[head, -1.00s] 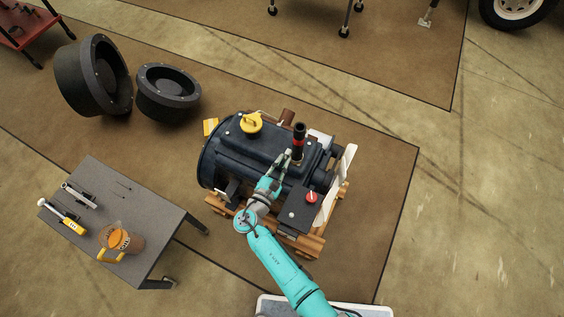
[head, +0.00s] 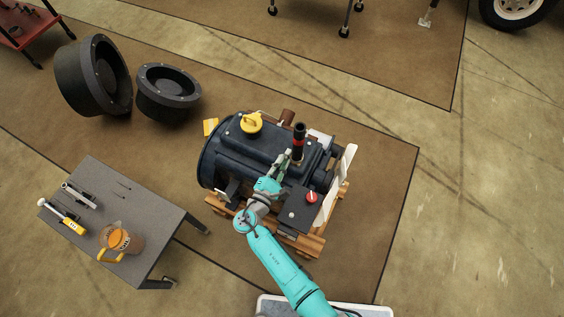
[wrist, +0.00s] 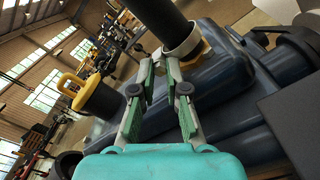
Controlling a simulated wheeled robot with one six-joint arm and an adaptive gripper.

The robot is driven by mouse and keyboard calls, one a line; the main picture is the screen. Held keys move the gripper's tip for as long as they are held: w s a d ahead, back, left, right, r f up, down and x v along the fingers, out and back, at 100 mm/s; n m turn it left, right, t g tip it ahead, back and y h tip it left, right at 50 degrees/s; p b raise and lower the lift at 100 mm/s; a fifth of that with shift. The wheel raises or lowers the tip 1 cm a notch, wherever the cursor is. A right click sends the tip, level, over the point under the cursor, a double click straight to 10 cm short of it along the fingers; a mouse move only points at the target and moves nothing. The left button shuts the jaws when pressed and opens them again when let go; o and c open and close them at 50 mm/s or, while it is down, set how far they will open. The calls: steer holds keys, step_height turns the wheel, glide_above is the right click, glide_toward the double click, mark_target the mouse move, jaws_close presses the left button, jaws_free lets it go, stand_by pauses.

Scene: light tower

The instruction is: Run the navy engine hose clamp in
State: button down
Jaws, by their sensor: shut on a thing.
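The navy engine (head: 235,155) sits on a wooden stand; its blue casing fills the right of the wrist view (wrist: 235,120). A black upright hose (head: 300,130) with a red band rises from its top. In the wrist view the hose (wrist: 160,15) has a pale metal hose clamp (wrist: 183,49) around its foot. My gripper (head: 287,160) is at the near side of the hose foot. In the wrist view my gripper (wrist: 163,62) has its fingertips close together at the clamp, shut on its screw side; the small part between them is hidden.
A yellow cap (head: 251,122) stands on the engine, left of the hose. A dark box with a red knob (head: 311,197) is to the right of my arm. A grey table (head: 150,205) with tools and a jug is at left. Two black round housings (head: 168,92) lie behind.

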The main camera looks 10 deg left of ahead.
steer(key=shift+s, duration=0.1)
steer(key=c, duration=1.2)
jaws_free()
